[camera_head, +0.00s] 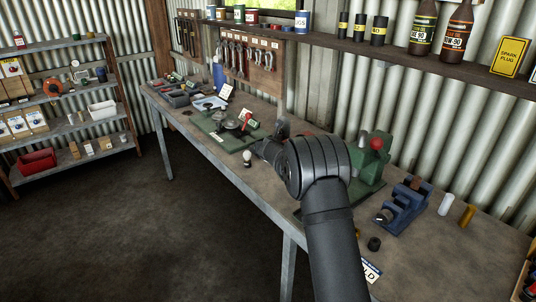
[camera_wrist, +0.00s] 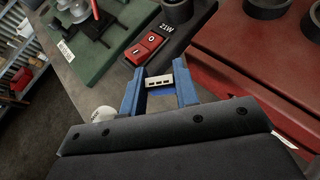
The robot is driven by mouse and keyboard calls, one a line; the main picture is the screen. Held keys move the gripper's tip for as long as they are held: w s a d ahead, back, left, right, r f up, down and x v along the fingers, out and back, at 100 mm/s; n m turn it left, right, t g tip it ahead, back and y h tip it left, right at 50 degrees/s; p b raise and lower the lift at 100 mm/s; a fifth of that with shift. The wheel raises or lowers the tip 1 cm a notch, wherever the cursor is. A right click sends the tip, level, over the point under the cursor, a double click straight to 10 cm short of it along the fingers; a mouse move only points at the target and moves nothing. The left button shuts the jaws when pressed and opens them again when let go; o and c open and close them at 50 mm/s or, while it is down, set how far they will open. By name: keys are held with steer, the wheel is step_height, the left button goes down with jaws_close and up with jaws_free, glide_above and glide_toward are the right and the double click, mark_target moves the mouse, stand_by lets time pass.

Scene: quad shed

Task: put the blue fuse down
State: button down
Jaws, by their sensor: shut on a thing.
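My gripper (camera_wrist: 159,88) shows in the wrist view with its two blue fingers apart by the width of a small piece between them. In the head view my own arm hides the fingertips and the fuse.
A red and black switch block (camera_wrist: 148,47) marked 21W lies just beyond the fingers. A green plate (camera_wrist: 92,62) is at the left, a red surface (camera_wrist: 245,58) with dark round parts at the right. A white round thing (camera_wrist: 103,114) is beside the left finger. A blue vise (camera_head: 405,207) stands on the bench (camera_head: 440,245).

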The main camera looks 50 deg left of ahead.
steer(key=shift+f, duration=2)
steer(key=c, duration=1.4)
jaws_free()
steer(key=shift+f, duration=0.1)
steer(key=shift+s+d+r, duration=0.3)
steer(key=shift+r, duration=0.1)
steer(key=v, duration=1.1)
